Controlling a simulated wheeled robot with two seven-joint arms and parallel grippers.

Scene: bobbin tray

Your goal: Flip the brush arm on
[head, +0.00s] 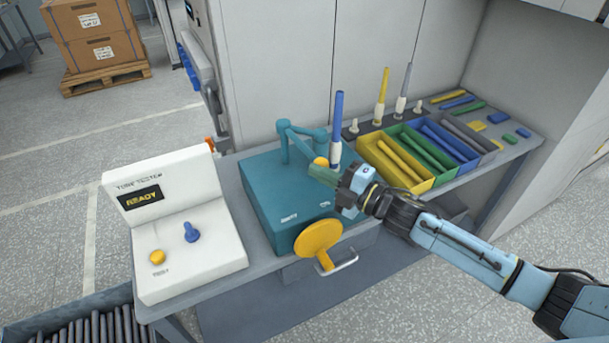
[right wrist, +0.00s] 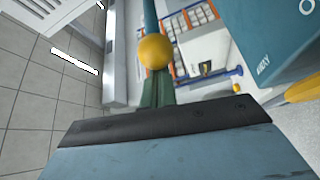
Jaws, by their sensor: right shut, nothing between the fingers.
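The teal brush arm (head: 297,134) stands on top of a teal machine box (head: 262,190), with a yellow ball knob (head: 320,162) at its end. The right wrist view also shows the yellow knob (right wrist: 156,51) with a teal bar (right wrist: 150,17) behind it. My right gripper (head: 318,175) reaches in from the right over the box top. Its green fingers are shut and empty, with their tips right by the knob. The fingers show narrow in the right wrist view (right wrist: 158,92); I cannot tell whether they touch the knob. My left gripper is not in view.
A yellow handwheel (head: 318,238) is on the box's front. A white tester (head: 180,245) with a blue lever stands left. A blue tube (head: 338,120) stands upright behind my gripper. Yellow, green and blue bins (head: 395,182) sit right, with upright tubes behind.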

